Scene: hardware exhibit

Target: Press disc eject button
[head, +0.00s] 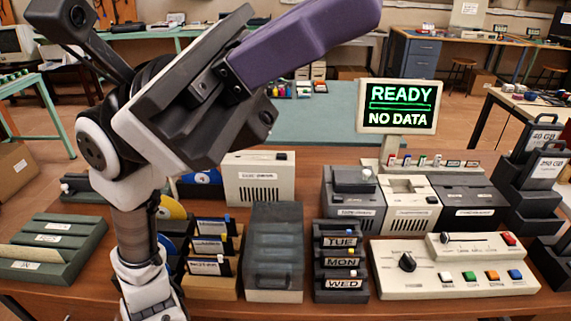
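Three drive-like units stand side by side behind the control panel: a grey one (354,211), a beige one (411,216) and a dark one (475,218). Their labels are too small to read for certain. A beige box (258,189) with vents stands further left. I cannot tell which control is the disc eject button. The beige panel (385,275) has a black knob (407,262), a red button (508,239) and a row of coloured buttons (491,276). My arm fills the upper left, well away from these units.
A display (399,107) reads READY and NO DATA. Day-labelled cartridges (341,262), a lidded grey case (274,255) and a rack of disks (211,250) crowd the table front. A slotted holder (55,240) stands left; stacked dark bins (530,190) stand right.

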